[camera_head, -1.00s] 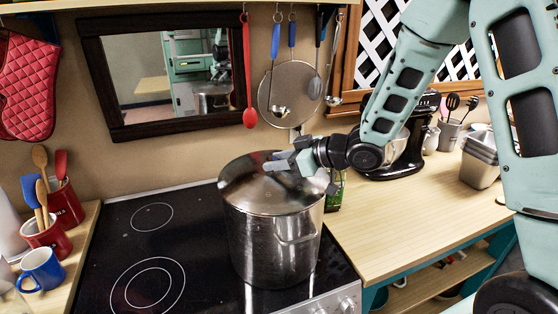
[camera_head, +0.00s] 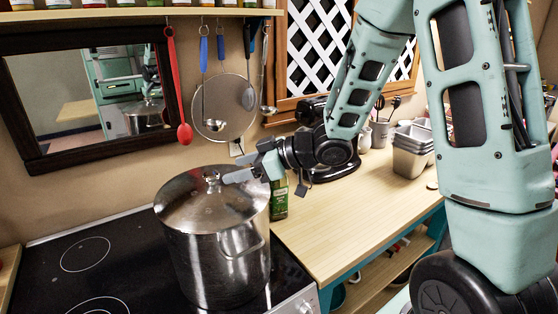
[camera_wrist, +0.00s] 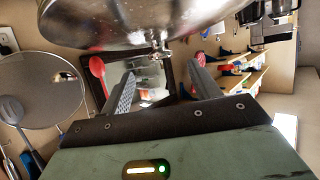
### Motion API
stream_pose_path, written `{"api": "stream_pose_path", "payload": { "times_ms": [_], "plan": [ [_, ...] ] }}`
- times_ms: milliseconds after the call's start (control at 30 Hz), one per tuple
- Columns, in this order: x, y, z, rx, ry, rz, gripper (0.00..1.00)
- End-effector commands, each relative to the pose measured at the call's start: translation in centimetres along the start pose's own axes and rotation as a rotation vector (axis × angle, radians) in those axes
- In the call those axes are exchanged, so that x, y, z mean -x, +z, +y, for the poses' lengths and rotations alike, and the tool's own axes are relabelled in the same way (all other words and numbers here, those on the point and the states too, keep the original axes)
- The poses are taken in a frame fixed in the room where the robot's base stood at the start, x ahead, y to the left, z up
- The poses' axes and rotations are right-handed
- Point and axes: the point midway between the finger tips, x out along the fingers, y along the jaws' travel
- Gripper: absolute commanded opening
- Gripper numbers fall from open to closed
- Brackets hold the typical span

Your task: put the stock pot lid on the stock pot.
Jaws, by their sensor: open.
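The stock pot (camera_head: 215,262) is a tall steel pot standing on the right part of the black stovetop. The steel stock pot lid (camera_head: 185,203) lies on its rim and looks level, with its small knob on top. My gripper (camera_head: 236,177) is just right of the knob, above the lid's right side, its fingers pointing left. In the wrist view, the lid (camera_wrist: 125,22) fills the top with its knob between and beyond the open fingers of my gripper (camera_wrist: 163,85). The fingers look empty and apart from the knob.
A green bottle (camera_head: 279,198) stands close behind the pot's right side, below my wrist. A black mixer (camera_head: 330,165) and grey bins (camera_head: 411,150) are on the wooden counter (camera_head: 340,225), whose front is clear. Utensils and a strainer (camera_head: 222,108) hang on the wall.

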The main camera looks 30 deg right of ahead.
Motion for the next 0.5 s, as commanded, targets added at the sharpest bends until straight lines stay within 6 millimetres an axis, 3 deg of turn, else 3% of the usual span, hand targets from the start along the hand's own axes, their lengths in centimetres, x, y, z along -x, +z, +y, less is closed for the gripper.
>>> {"api": "stream_pose_path", "payload": {
  "times_ms": [300, 500],
  "plan": [
    [7.3, 0.0, 0.1, 0.002, 0.005, 0.003, 0.62],
    [10.0, 0.0, 0.1, 0.000, 0.002, 0.002, 0.62]
  ]
}}
